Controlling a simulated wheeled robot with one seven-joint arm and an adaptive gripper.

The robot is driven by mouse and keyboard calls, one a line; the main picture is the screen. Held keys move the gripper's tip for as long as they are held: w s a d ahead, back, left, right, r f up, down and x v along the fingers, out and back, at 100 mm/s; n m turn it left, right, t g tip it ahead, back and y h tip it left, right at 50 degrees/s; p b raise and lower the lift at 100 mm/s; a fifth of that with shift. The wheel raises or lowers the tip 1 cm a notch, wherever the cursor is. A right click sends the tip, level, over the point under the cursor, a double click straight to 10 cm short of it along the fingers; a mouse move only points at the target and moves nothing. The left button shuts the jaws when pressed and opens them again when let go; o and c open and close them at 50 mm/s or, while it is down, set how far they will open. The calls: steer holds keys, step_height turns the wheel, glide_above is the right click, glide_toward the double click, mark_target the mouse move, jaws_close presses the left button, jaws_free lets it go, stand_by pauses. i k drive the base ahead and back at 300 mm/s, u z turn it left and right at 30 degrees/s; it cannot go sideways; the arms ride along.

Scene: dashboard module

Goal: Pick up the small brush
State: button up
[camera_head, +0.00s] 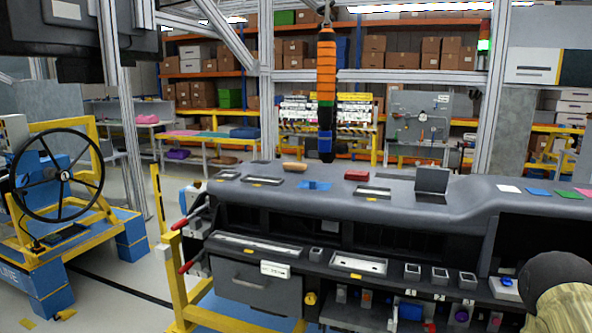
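I cannot clearly make out which item is the small brush. A small tan, wood-coloured piece (294,167) lies on the top of the grey dashboard module (420,203), left of centre; it may be a brush, but it is too small to tell. A small red block-like item (357,175) lies to its right on the same top. My gripper does not show in this view, so its place relative to these things is hidden.
An orange and blue tool (326,85) hangs above the dashboard. A black upright panel (432,180) stands on its top. A yellow-framed steering wheel stand (65,176) is at left. A dark rounded shape (557,275) blocks the lower right corner.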

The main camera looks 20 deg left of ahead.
mark_target(287, 165)
steer(key=u, duration=2.8)
steer(key=i, duration=2.2)
steer(key=z, duration=3)
steer(key=i, duration=0.15)
steer(key=u, duration=0.15)
